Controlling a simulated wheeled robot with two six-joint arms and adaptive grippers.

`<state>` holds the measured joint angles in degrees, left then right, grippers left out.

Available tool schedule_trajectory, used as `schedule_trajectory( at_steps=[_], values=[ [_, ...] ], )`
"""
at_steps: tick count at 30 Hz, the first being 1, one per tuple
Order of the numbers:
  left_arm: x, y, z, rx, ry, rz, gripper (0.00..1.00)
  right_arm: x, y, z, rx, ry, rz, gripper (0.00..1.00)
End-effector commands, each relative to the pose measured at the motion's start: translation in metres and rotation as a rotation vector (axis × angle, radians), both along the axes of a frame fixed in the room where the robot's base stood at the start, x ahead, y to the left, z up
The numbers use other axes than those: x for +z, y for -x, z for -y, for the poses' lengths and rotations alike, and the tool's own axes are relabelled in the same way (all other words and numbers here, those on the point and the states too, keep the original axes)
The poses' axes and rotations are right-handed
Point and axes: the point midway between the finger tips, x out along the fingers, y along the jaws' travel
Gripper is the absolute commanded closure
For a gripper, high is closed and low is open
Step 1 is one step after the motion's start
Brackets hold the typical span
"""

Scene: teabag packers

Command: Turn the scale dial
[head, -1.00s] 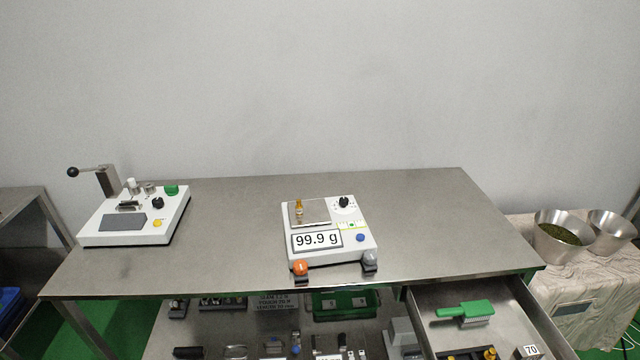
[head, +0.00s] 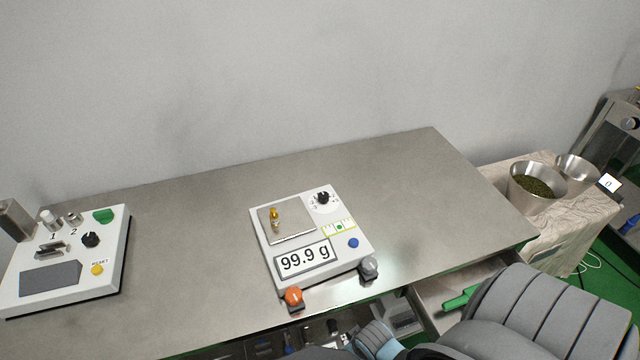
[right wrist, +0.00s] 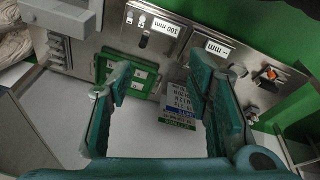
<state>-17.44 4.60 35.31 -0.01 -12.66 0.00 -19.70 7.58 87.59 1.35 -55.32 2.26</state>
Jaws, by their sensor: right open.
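The white scale (head: 345,262) stands on the steel table and its display (head: 304,261) reads 99.9 g. Its black dial (head: 322,197) sits at the back right of the scale, on a white round face with marks. A small brass weight (head: 275,216) stands on the scale's steel pan (head: 291,229). My right arm comes in at the bottom right of the head view, in front of the table, with its gripper not visible there. In the right wrist view my right gripper (right wrist: 160,100) is open and empty, with the under-table shelf beyond its fingers. My left gripper is not in view.
An orange knob (head: 293,296) and a grey knob (head: 369,264) stick out at the scale's front. A white device (head: 60,270) stands at the left. An open drawer (head: 425,298) juts out at the right front. The steel table (head: 180,240) is clear around the scale.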

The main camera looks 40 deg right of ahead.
Motion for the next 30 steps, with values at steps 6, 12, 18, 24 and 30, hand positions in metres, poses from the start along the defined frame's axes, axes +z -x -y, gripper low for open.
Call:
schedule_trajectory(
  at_steps=[6, 12, 18, 24, 30],
  values=[
    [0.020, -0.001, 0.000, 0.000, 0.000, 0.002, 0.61, 0.113, -0.035, -0.007, 0.011, 0.002, 0.058, 0.54],
    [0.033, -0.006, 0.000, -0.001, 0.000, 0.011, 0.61, 0.203, -0.073, -0.003, -0.010, 0.012, 0.111, 0.54],
    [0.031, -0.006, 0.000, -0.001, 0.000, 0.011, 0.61, 0.228, -0.152, 0.032, -0.134, 0.017, 0.129, 0.54],
    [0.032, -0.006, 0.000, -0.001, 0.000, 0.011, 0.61, 0.287, -0.229, 0.079, -0.311, 0.002, 0.162, 0.54],
    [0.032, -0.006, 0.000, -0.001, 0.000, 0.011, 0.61, 0.349, -0.273, 0.115, -0.471, -0.044, 0.188, 0.54]
  ],
)
